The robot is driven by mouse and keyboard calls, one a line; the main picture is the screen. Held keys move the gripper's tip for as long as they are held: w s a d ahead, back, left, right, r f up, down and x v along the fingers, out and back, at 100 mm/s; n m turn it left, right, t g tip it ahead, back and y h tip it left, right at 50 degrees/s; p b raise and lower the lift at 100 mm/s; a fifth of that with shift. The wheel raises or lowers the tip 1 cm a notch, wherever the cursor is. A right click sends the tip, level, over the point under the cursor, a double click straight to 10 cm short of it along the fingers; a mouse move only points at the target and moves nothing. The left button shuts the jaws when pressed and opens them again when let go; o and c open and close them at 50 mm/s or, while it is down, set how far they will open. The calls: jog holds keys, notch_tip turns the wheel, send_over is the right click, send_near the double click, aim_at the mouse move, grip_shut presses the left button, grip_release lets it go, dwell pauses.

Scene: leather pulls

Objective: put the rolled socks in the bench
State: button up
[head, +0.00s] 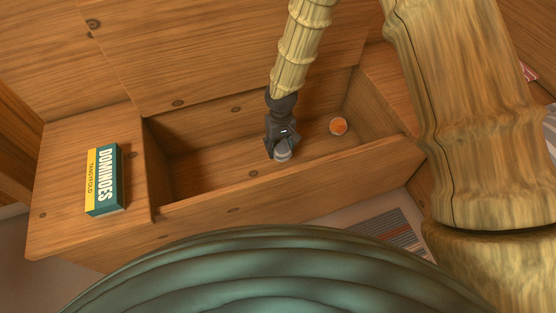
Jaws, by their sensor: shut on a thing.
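The wooden bench (290,186) is open, and its long compartment shows in the middle of the head view. My gripper (279,151) points down into the compartment, near its front wall. It is shut on a small, pale grey, rounded thing (283,156), which looks like the rolled socks. My fingers hide part of it. I cannot tell whether it touches the compartment floor.
A dominoes box (104,180) lies on the bench top at the left. A striped mat (385,238) lies on the floor in front. The compartment's left part is clear.

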aim_at(280, 141)
notch_tip(280, 141, down, 6)
jog(key=b, duration=0.2)
jog(key=shift+f+b, duration=0.2)
jog(key=shift+b, duration=0.1)
jog(key=o, duration=1)
notch_tip(280, 141, up, 12)
jog(key=p, duration=0.6)
jog(key=shift+d+r, duration=0.1)
